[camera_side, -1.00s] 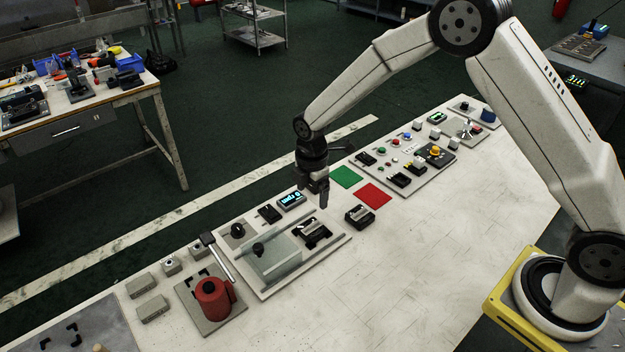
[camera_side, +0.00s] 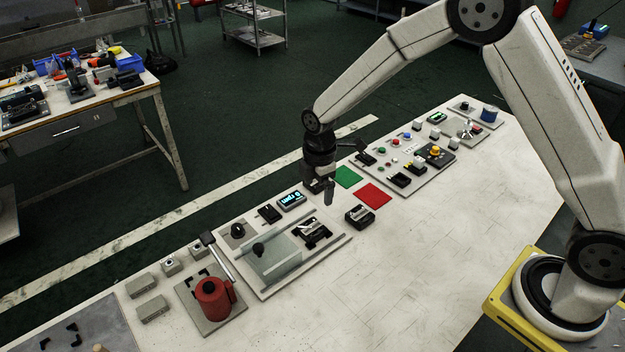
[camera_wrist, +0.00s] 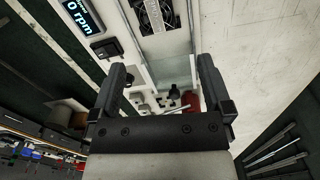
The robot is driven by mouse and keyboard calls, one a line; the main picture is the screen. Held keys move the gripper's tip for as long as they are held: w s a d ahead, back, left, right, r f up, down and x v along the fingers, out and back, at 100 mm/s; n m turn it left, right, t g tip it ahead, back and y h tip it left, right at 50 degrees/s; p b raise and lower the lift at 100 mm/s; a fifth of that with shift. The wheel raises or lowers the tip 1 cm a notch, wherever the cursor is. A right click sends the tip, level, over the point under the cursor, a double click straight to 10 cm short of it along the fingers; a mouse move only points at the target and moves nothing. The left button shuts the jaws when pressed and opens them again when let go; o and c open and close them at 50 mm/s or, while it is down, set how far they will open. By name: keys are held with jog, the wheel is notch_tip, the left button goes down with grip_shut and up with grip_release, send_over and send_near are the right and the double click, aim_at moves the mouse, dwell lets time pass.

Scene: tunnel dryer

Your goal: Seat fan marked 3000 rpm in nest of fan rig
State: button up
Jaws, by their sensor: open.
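The fan rig is a pale plate (camera_side: 262,287) with a clear guard (camera_side: 275,258), a black knob and a display (camera_side: 291,201) that reads 0 rpm in the wrist view (camera_wrist: 80,16). A dark fan with a pale label (camera_side: 311,227) is at the rig's nest, among black corner pieces (camera_side: 322,240); it also shows in the wrist view (camera_wrist: 155,14). I cannot tell whether it sits fully down. Another similar fan (camera_side: 359,216) lies on the table right of the rig. I cannot read either fan's marking. My gripper (camera_side: 323,191) is open and empty, above the table behind the fans.
A green mat (camera_side: 347,177) and a red mat (camera_side: 373,195) lie beyond the loose fan. A control panel (camera_side: 425,165) with several buttons is farther right. A red cylinder (camera_side: 212,299) stands on a plate left of the rig. The table's front is clear.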

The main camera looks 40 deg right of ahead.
jog(key=s+d+r+m+t, duration=0.1)
jog(key=s+d+r+m, duration=0.2)
jog(key=s+m, duration=0.5)
jog(key=s+d+r+m+t, duration=0.1)
jog(key=s+d+r+m, duration=0.2)
jog(key=s+m, duration=0.5)
jog(key=s+r, duration=0.1)
jog(key=s, duration=0.2)
